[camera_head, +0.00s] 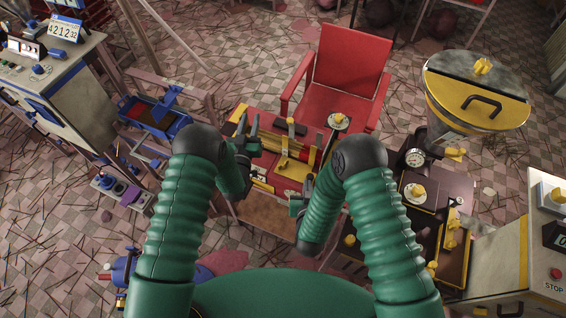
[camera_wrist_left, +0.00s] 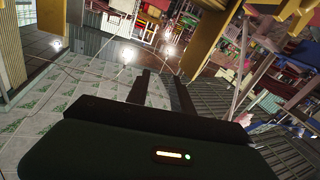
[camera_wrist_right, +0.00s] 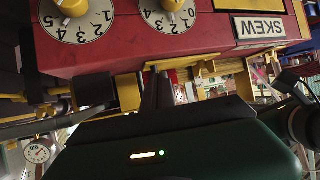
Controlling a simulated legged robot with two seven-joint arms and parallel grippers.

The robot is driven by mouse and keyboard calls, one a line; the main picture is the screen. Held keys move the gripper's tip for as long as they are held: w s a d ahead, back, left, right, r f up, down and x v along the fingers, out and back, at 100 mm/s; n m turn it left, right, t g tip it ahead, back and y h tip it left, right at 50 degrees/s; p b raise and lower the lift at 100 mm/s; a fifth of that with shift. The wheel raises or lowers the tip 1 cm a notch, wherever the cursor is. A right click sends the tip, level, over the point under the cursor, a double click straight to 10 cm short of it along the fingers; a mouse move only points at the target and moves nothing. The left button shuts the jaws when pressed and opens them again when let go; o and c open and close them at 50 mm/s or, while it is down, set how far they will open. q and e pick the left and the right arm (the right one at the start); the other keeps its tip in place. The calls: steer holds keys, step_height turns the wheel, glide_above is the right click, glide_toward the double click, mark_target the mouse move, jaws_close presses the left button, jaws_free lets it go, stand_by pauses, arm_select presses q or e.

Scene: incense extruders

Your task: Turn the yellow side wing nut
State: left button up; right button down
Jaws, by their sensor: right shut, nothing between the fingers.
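Several yellow knobs and nuts show, and I cannot tell for sure which is the yellow side wing nut. A yellow wing-shaped nut (camera_head: 455,153) sits on the side below the hopper at right. My left gripper (camera_head: 252,124) is at the left of the red-and-yellow bench machine; its two fingers stand apart and empty in the left wrist view (camera_wrist_left: 162,85). My right gripper (camera_head: 302,192) is low at the machine's front right. In the right wrist view its fingers (camera_wrist_right: 157,85) are together and empty, below a red panel (camera_wrist_right: 200,45) with yellow-knobbed dials. A yellow part (camera_wrist_right: 128,93) is beside them.
A red chair (camera_head: 350,75) stands behind the bench machine. The hopper (camera_head: 475,95) and a dark machine with a gauge (camera_head: 415,157) are at right, a control cabinet (camera_head: 60,90) at left. Sticks litter the tiled floor (camera_head: 230,60).

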arm_select(q)
steer(key=s+d+f+m+g+h, duration=0.3)
steer(key=s+f+m+g+h, duration=0.1)
steer(key=s+m+h, duration=0.3)
steer(key=m+g+h, duration=0.2)
steer(key=m+g, duration=0.2)
steer(key=g, duration=0.2)
glide_toward(283, 164)
steer(key=shift+t, duration=0.3)
steer(key=x, duration=1)
steer(key=shift+f, duration=0.4)
steer(key=shift+c, duration=0.2)
jaws_close()
